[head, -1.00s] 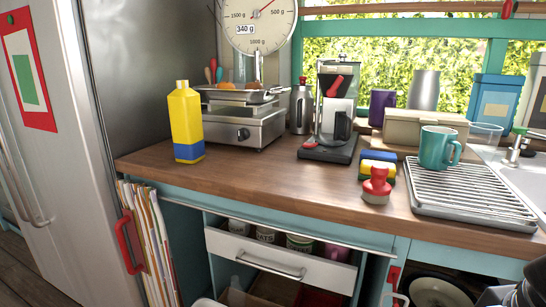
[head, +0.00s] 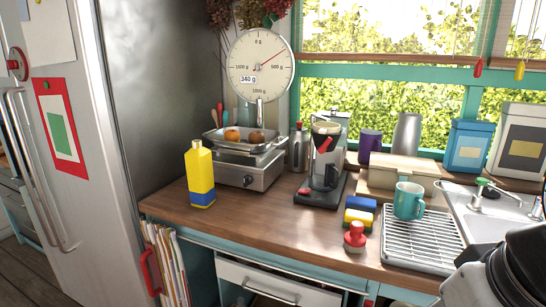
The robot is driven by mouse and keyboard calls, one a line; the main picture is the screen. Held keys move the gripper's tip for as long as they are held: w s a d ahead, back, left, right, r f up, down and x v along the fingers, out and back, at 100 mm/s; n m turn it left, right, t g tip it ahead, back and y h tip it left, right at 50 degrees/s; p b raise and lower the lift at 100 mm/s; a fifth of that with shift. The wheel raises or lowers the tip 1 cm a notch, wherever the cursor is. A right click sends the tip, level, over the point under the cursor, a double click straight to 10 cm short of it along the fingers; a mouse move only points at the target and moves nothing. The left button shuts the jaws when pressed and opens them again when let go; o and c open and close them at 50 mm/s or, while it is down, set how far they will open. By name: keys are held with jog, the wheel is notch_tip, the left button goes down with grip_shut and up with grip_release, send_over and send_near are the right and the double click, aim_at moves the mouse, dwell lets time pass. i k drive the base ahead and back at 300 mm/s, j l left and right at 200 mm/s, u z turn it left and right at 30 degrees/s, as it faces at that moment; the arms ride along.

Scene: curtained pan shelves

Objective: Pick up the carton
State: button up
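A closed beige box (head: 400,175) sits at the back right, behind the teal mug; I cannot tell for certain which of the two is called the carton. Part of my arm shows at the lower right corner. My gripper's fingers are not in view, and nothing touches the yellow container.
A scale (head: 248,170) holding round food stands just behind the yellow container. A coffee maker (head: 322,175), sponges (head: 360,212), a red-topped item (head: 355,237), a teal mug (head: 408,200) and a drying rack (head: 420,240) lie rightward. The fridge (head: 75,170) borders the left. The counter's front left is clear.

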aim_at(199, 159)
jog(key=i+j, duration=0.15)
jog(key=j, duration=0.2)
jog(key=i+j+z, duration=0.15)
jog(key=j, duration=0.2)
jog(key=i+j, duration=0.15)
jog(key=j, duration=0.2)
jog(key=i+j+z, duration=0.15)
jog(key=j, duration=0.2)
jog(key=i+j, duration=0.15)
jog(key=j, duration=0.2)
jog(key=z, duration=0.05)
